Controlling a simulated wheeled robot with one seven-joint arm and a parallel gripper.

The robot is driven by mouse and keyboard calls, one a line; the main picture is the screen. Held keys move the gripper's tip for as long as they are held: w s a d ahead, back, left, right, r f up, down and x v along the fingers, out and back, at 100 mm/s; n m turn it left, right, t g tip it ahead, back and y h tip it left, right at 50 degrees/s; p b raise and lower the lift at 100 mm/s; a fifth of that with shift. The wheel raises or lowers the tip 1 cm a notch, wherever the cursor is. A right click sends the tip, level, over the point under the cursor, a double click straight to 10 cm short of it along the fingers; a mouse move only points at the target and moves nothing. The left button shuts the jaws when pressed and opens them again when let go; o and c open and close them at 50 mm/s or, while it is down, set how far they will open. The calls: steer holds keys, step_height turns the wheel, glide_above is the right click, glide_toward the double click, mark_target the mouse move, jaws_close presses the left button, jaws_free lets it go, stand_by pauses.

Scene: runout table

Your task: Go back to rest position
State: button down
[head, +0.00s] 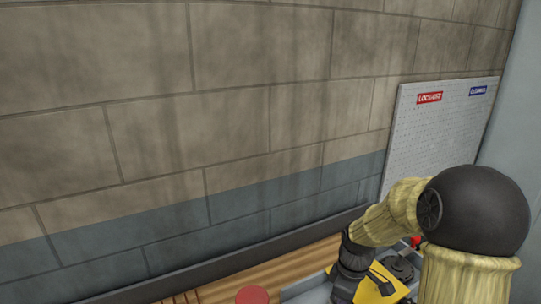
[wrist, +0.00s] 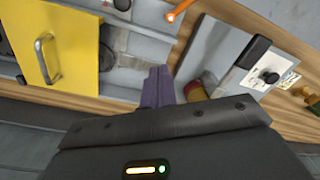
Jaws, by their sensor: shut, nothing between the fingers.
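My gripper (wrist: 158,82) shows in the wrist view as purple-grey fingers close together, shut with nothing between them. It is over the wooden table (wrist: 135,103), near the edge of a grey tray-like surface. A reddish-brown round object (wrist: 195,91) is just to the right of the fingers, partly hidden by my gripper's body. In the head view my arm reaches down at the lower right, and the fingertips cannot be made out there.
A yellow panel with a metal handle (wrist: 30,45) lies left in the wrist view. A grey plate with a black knob (wrist: 268,76) is right, an orange-tipped tool (wrist: 178,13) above. In the head view, a block wall (head: 240,100) and pegboard (head: 440,125) stand behind; a red disc (head: 252,295) is at the bottom.

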steer(key=s+a+r+m+t, duration=0.2)
steer(key=s+r+m, duration=0.1)
steer(key=s+m, duration=0.7)
steer(key=shift+a+m+t+h, duration=0.3)
steer(key=shift+m+t, duration=0.1)
steer(key=shift+m, duration=0.5)
steer(key=shift+s+d, duration=0.1)
